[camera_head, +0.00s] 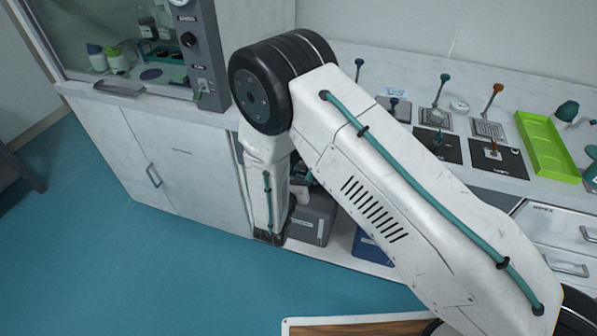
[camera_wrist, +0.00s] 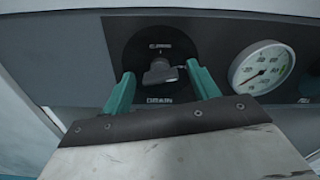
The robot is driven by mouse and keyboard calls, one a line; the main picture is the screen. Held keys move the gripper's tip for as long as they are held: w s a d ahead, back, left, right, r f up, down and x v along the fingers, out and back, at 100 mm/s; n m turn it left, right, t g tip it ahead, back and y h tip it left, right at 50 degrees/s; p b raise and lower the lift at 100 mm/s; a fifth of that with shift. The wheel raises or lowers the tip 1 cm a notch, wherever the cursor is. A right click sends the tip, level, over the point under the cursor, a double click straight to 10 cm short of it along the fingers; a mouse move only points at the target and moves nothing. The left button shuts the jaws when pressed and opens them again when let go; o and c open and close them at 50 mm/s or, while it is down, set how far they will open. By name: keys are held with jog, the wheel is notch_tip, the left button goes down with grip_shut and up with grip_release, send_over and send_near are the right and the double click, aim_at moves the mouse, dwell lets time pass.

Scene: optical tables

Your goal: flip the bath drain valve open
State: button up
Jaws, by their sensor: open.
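In the wrist view the drain valve's grey metal handle (camera_wrist: 163,73) sits on a round black plate (camera_wrist: 140,47). The plate is marked "CLOSED" above the handle and "DRAIN" below it. The handle's grip looks roughly crosswise, but it is small and dark. My gripper (camera_wrist: 160,70) is open, with one teal finger left of the handle and one right of it. I cannot tell whether either finger touches it. In the head view my arm reaches down to the open bay under the bench and hides the valve.
A round white gauge (camera_wrist: 262,68) is right of the valve. In the head view a grey box (camera_head: 313,219) and a blue box (camera_head: 371,245) stand in the bay beside my arm. A white cabinet (camera_head: 165,165) is at left. The teal floor in front is mostly clear.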

jog(key=c, duration=1)
jog(key=m, duration=0.3)
jog(key=o, duration=1)
jog(key=v, duration=0.8)
